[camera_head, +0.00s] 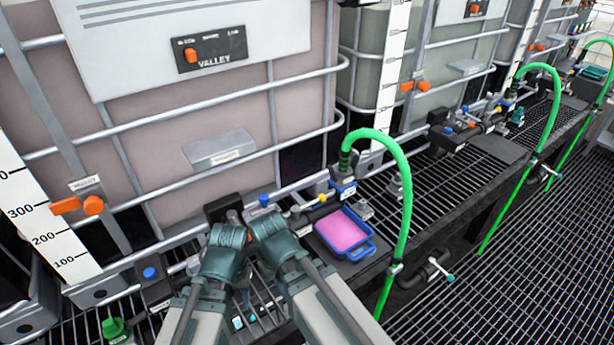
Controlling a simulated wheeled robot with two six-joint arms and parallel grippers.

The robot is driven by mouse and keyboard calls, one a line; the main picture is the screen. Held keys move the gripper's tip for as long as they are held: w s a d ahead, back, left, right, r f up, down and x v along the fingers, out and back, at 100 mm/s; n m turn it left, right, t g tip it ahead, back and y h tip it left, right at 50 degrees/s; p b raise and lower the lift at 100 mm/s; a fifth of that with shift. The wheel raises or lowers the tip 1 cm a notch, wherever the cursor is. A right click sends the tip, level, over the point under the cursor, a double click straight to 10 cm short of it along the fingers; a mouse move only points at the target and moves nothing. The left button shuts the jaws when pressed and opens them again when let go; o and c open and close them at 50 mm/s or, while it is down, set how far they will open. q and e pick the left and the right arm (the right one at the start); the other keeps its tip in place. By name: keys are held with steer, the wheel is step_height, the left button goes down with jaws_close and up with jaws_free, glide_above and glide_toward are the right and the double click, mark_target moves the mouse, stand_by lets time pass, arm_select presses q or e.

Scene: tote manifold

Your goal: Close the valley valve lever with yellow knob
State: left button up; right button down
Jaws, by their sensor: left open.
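The yellow knob (322,198) shows small on the dark valve piping in front of the tank with the VALLEY label (212,48), left of a green hose's fitting. It appears clear of my arm parts. My left gripper (246,238) is open, in the lower middle, to the left of the yellow knob and apart from it. Teal and grey parts of mine crowd that spot, so its fingertips are hard to make out. I see nothing held. The lever under the knob is too small to read its angle. I cannot make out my right gripper.
A blue tray with pink contents (372,250) sits just right of the piping. A green hose (404,190) arches over it. A blue knob (264,200) and a black block (222,208) stand close to my arm parts. Open grating (500,270) lies at the right.

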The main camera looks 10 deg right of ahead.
steer(key=w+d+r+t+y+p, duration=0.15)
steer(key=w+d+r+p, duration=0.25)
steer(key=w+r+p, duration=0.55)
step_height(320, 180, up, 9)
steer(key=t+p, duration=0.3)
steer(key=p, duration=0.3)
glide_above(309, 205)
steer(key=w+d, duration=0.2)
steer(key=w, duration=0.1)
steer(key=shift+w+a+f+g+y, duration=0.1)
steer(key=shift+g+y, duration=0.15)
steer(key=shift+y, duration=0.2)
steer(key=shift+f, duration=0.1)
steer(key=f+b, duration=0.9)
steer(key=b, duration=0.1)
steer(key=shift+s+f, duration=0.2)
steer(key=shift+f, duration=0.2)
steer(key=shift+s, duration=0.15)
